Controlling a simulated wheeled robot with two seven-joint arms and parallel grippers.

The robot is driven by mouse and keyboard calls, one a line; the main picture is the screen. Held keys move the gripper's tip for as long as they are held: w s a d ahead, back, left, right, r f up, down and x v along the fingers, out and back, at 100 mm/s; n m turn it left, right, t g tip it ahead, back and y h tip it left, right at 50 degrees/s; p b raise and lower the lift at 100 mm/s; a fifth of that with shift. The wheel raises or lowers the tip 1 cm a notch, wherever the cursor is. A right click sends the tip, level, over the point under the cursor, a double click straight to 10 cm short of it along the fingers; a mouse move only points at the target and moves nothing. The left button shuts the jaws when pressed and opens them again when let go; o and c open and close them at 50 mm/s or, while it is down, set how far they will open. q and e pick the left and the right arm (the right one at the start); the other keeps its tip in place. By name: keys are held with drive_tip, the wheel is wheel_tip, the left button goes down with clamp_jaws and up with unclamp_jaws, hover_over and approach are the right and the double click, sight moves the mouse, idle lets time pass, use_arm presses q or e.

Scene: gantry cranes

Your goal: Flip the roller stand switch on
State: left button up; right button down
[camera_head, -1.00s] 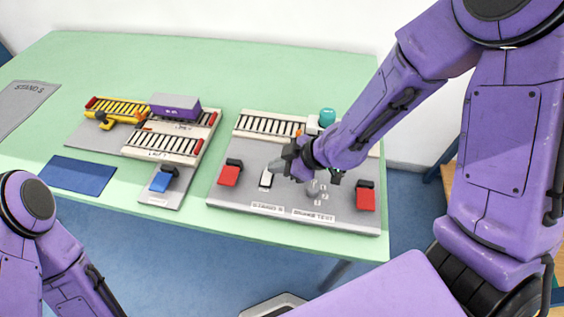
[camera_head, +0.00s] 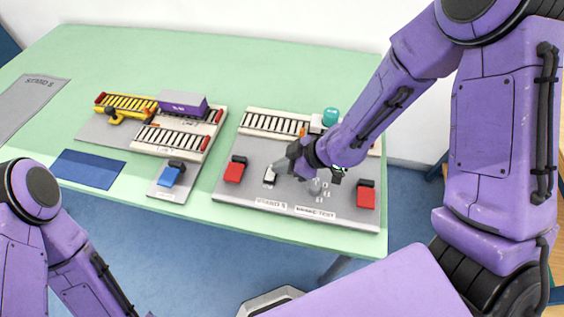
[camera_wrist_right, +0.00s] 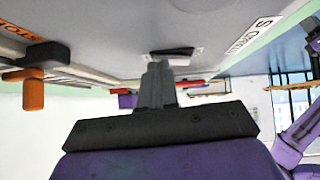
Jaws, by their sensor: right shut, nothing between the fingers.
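The roller stand (camera_head: 235,190) is a grey board with a roller track at the right of the table. A small switch with a white plate and dark rocker (camera_head: 269,178) is on its front part, left of centre. My right gripper (camera_head: 277,168) is shut and empty, tips right beside the switch and partly covering it. In the wrist view the fingertips (camera_wrist_right: 158,68) lie just below the switch's black-and-white rocker (camera_wrist_right: 174,53); I cannot tell whether they touch. My left gripper is out of view; only my left arm shows.
Red blocks with black tops stand left (camera_head: 235,170) and right (camera_head: 366,194) of the switch. A teal dome (camera_head: 330,116) is at the board's back. Another roller board (camera_head: 160,143) with a purple box (camera_head: 183,103) and a blue block (camera_head: 170,175) stands left.

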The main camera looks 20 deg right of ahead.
sight(281, 176)
drive_tip(key=shift+s+a+r, duration=0.25)
drive_tip(key=shift+s+a, duration=0.1)
drive_tip(key=shift+s, duration=0.1)
drive_tip(key=r+p, duration=0.1)
drive_tip(key=p, duration=0.1)
drive_tip(key=r+p, duration=0.4)
drive_tip(key=shift+w+d, duration=0.15)
drive_tip(key=shift+w, duration=0.1)
drive_tip(key=d+p+v, duration=0.1)
drive_tip(key=v, duration=0.8)
drive_tip(key=shift+w+d+f+p, duration=0.2)
drive_tip(key=shift+w+f+p, duration=0.05)
drive_tip(key=shift+w+p, duration=0.15)
